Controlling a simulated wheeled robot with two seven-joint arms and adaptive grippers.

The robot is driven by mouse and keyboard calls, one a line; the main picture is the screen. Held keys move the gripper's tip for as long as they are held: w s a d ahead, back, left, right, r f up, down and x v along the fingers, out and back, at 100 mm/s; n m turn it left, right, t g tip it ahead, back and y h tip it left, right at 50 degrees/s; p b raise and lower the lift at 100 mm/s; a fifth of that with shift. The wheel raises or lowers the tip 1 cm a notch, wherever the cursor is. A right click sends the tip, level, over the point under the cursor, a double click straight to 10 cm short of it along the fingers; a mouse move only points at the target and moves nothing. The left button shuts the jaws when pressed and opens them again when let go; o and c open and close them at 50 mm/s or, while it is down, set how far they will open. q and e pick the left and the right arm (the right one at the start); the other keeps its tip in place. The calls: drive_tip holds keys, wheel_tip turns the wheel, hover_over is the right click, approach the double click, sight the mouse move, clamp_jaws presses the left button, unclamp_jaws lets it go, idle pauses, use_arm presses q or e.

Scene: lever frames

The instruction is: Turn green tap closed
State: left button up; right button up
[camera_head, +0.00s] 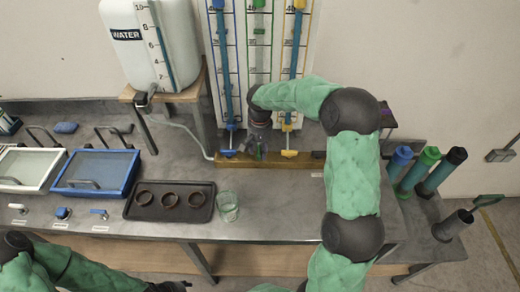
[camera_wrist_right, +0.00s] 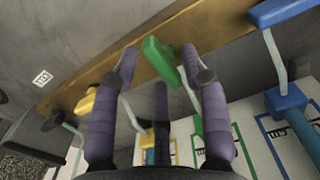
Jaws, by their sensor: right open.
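The green tap (camera_wrist_right: 160,60) has a flat green handle, set across the wooden rail in the right wrist view. In the head view only a bit of green tap (camera_head: 258,153) shows under my right gripper (camera_head: 259,143). In the wrist view my right gripper (camera_wrist_right: 158,52) is open, with purple-grey fingers on both sides of the green handle. I cannot tell whether either finger touches it. My left gripper (camera_head: 172,286) is a dark shape at the bottom edge of the head view, mostly cut off.
The blue tap (camera_head: 228,153) and yellow tap (camera_head: 289,154) flank it, handles along the wooden rail (camera_head: 312,160). Graduated tubes rise behind. A white water tank (camera_head: 140,45) stands left. A dark tray (camera_head: 150,212) with brown rings and a glass (camera_head: 228,206) are in front.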

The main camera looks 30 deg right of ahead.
clamp_jaws()
idle(0.3)
drive_tip(key=m, duration=0.5)
drive_tip(key=shift+a+p, duration=0.1)
drive_tip(key=shift+p, duration=0.3)
drive_tip(key=m, duration=0.9)
drive_tip(key=shift+a, duration=0.15)
drive_tip(key=shift+m, duration=1.9)
